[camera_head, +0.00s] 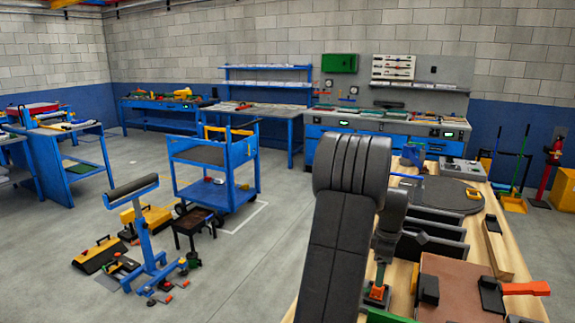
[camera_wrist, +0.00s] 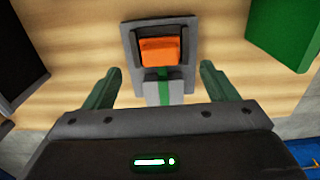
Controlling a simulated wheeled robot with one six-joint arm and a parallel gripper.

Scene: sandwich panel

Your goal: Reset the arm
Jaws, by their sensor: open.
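In the wrist view my gripper (camera_wrist: 161,72) is open, with its two green fingers apart and nothing held between them. An orange block (camera_wrist: 160,50) in a dark grey holder (camera_wrist: 133,38) is just beyond the fingertips. A grey piece with a green stripe (camera_wrist: 163,92) shows nearer, between the fingers. In the head view my dark arm stands in the foreground and my gripper (camera_head: 381,262) points down above a small orange-and-dark fixture (camera_head: 376,293) on the wooden bench. Whether the fingers touch the fixture cannot be told.
The wooden bench (camera_head: 495,252) holds black upright plates (camera_head: 436,232), a brown panel (camera_head: 452,292), a red-handled clamp (camera_head: 520,288) and a round dark disc (camera_head: 440,195). A green piece (camera_wrist: 290,35) lies right of my gripper. A blue cart (camera_head: 215,172) and open floor are left.

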